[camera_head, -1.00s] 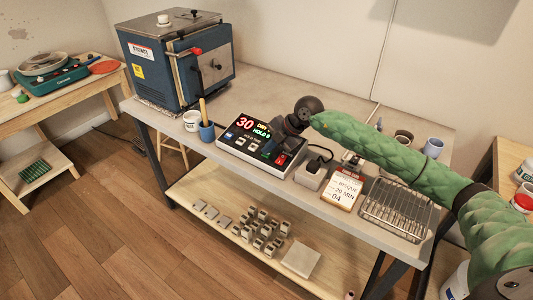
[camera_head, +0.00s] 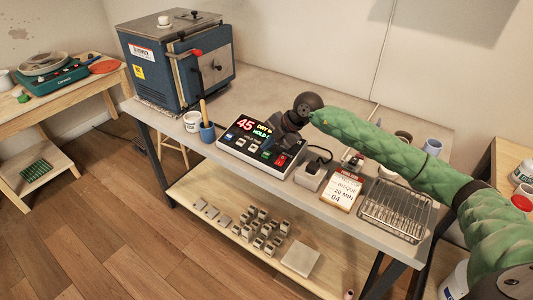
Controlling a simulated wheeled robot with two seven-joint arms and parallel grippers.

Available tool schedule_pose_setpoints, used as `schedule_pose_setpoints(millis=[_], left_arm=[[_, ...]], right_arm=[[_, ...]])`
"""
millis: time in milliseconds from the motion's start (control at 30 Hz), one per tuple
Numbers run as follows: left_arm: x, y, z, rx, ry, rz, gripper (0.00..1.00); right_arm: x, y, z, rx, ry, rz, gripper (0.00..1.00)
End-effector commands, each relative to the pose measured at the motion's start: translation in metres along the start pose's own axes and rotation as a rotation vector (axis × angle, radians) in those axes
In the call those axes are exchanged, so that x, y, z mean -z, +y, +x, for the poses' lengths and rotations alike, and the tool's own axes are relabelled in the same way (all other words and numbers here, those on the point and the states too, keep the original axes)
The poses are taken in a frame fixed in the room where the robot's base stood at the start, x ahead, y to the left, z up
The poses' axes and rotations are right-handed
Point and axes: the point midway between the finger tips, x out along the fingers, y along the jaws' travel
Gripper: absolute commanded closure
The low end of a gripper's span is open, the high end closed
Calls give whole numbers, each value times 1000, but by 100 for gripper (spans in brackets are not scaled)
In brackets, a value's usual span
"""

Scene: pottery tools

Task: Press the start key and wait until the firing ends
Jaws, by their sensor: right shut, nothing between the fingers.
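The kiln controller (camera_head: 243,152) is a dark-faced box with a light casing on the table. Its display shows a red 45, with small red and green text partly covered by my gripper. A row of keys runs below the display, with a green key (camera_head: 266,156) and a red switch (camera_head: 282,160) at the right. My right gripper (camera_head: 270,143) is shut and empty, over the right part of the panel. I cannot tell whether its tip touches a key. The blue kiln (camera_head: 190,75) stands behind, its door shut. My left gripper is not in view.
A sign (camera_head: 345,190) reads BISQUE, 20 MIN, 04. Right of it is a wire rack (camera_head: 395,212). A blue cup (camera_head: 207,132) with a brush and a white jar (camera_head: 192,121) stand left of the controller. The table behind the controller is clear.

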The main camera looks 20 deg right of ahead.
Motion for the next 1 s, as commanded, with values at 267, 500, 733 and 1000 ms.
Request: schedule_pose_setpoints(millis=[267,500,733,1000], left_arm=[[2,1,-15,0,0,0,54],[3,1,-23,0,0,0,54],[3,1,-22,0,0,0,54],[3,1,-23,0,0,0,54]], right_arm=[[13,13,-18,-1,0,-2,100],[21,22,-29,-1,0,-1,100],[21,21,-29,-1,0,0,100],[22,22,-30,-1,0,0,100]])
